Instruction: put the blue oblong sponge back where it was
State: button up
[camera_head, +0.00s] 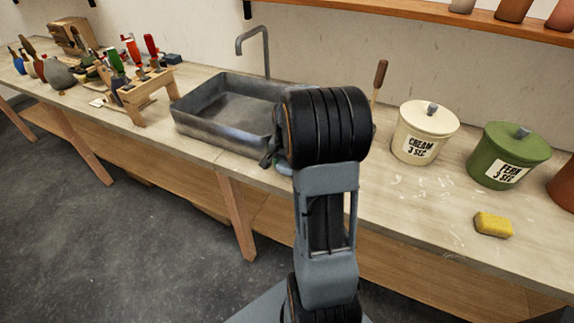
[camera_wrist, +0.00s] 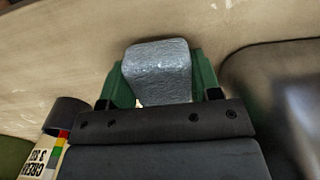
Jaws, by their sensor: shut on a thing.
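My gripper (camera_wrist: 160,85) is shut on a grey-blue oblong block, which I take to be the blue oblong sponge (camera_wrist: 158,70). The green fingers press on its two sides, and its far end sticks out between them. In the head view my own arm hides the gripper and the sponge. The wrist view places my gripper over the bench, between the sink on the right and the cream canister on the left. I cannot tell whether the sponge touches the bench.
The metal sink (camera_head: 215,130) stands left of my arm. The cream canister (camera_head: 423,135) and green canister (camera_head: 507,158) stand to the right. A yellow sponge (camera_head: 493,224) lies near the front edge. A wooden rack of tools (camera_head: 147,95) is left of the sink.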

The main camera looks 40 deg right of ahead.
jog(key=shift+f, duration=0.25)
jog(key=shift+f, duration=0.15)
jog(key=o, duration=1.1)
jog(key=shift+c, duration=0.2)
notch_tip(320, 180, up, 12)
jog(key=shift+f, duration=0.15)
jog(key=s+a+n+t, duration=0.1)
jog(key=s+a+n, duration=0.5)
jog(key=a, duration=0.3)
jog(key=s+a+f+n+t, duration=0.1)
jog(key=s+a+n+t, duration=0.1)
jog(key=s+a+n, duration=0.4)
jog(key=a, duration=0.4)
jog(key=shift+a+f+n, duration=0.2)
jog(key=shift+a+n, duration=0.1)
